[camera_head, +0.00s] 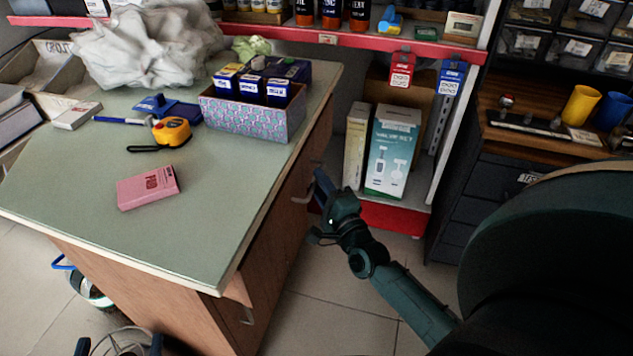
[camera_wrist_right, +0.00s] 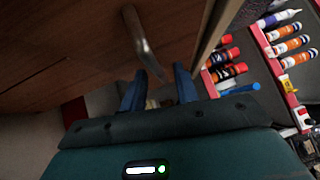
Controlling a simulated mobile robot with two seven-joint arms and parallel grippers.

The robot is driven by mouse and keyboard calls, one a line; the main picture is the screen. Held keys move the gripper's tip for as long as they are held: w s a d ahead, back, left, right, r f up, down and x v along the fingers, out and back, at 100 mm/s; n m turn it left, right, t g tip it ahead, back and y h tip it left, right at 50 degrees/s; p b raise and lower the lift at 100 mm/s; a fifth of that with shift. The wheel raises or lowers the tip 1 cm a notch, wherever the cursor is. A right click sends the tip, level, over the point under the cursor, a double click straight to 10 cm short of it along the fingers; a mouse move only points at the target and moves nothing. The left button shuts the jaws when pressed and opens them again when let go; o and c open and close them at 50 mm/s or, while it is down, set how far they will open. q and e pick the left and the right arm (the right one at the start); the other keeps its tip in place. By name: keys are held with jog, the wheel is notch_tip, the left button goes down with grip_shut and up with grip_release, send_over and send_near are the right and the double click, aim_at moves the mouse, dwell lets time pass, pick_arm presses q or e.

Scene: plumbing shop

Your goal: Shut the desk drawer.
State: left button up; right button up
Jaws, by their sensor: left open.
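The wooden desk (camera_head: 228,200) has a green top, and its drawer side faces right. Another metal handle (camera_head: 303,192) is farther back. My right gripper (camera_head: 318,205) is beside that farther handle. In the right wrist view its two blue fingers (camera_wrist_right: 160,88) are apart, with a handle (camera_wrist_right: 143,42) just ahead, its lower end close to the gap between them. My left gripper (camera_head: 119,346) shows only its tips at the bottom edge, apart.
On the desktop are a patterned box (camera_head: 250,118) of small cartons, a pink box (camera_head: 148,187), a yellow tape measure (camera_head: 172,131) and a white cloth bundle (camera_head: 150,48). A red-edged shelf (camera_head: 395,214) with boxes stands behind my right gripper. Floor (camera_head: 335,285) right of the desk is clear.

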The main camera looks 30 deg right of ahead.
jog(key=shift+w+d+r, duration=0.1)
jog(key=shift+w+r, duration=0.05)
jog(key=shift+w, duration=0.75)
grip_shut()
